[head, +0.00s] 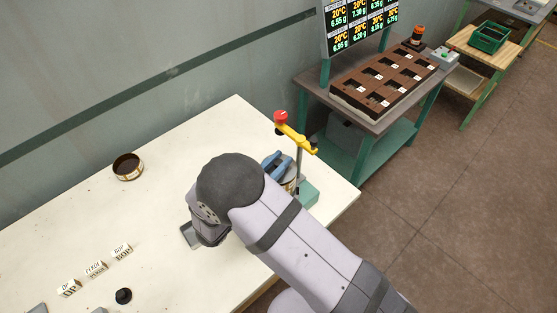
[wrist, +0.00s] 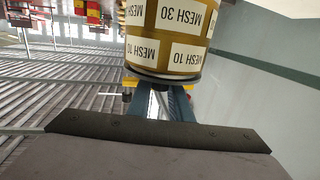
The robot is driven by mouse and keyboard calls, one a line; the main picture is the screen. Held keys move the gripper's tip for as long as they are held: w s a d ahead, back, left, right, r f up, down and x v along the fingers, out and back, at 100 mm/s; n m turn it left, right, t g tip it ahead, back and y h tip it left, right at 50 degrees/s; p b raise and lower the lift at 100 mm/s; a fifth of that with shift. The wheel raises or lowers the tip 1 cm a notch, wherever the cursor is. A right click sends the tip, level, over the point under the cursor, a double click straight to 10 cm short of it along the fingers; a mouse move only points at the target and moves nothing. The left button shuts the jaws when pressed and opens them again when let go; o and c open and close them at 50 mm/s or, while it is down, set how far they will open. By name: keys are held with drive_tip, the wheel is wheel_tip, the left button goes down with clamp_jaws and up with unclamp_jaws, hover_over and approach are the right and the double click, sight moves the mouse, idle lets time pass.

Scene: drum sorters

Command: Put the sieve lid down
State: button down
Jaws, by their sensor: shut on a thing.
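My gripper (head: 276,163) shows past the wrist in the head view as blue fingers above the sieve stack (head: 291,186). It also shows in the wrist view (wrist: 165,90), where its two blue fingers close together at the dark sieve lid (wrist: 160,77). The lid lies against the end of the labelled sieve stack (wrist: 172,35), marked MESH 10 and MESH 30. Whether it rests fully on the stack or sits slightly apart, I cannot tell. My arm hides part of the stack in the head view.
A yellow clamp arm with a red knob (head: 296,132) stands beside the stack on a green base (head: 308,195). An open round sieve (head: 127,168) and several label blocks (head: 96,269) lie on the white table (head: 190,135). The table's back middle is clear.

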drive_tip(key=shift+f, duration=0.15)
drive_tip(key=shift+f, duration=0.2)
drive_tip(key=c, duration=1.6)
unclamp_jaws()
drive_tip(key=shift+s+a+f+b, duration=0.1)
drive_tip(key=shift+s+a+b, duration=0.35)
drive_tip(key=shift+b, duration=0.25)
drive_tip(key=b+v, duration=0.1)
drive_tip(key=v, duration=0.2)
drive_tip(key=b+v, duration=0.2)
drive_tip(key=v, duration=0.1)
drive_tip(key=shift+s+d+b, duration=0.2)
drive_tip(key=shift+d+b, duration=0.1)
drive_tip(key=shift+d, duration=0.05)
drive_tip(key=o, duration=1.3)
drive_tip(key=shift+r, duration=0.25)
drive_tip(key=shift+c, duration=0.2)
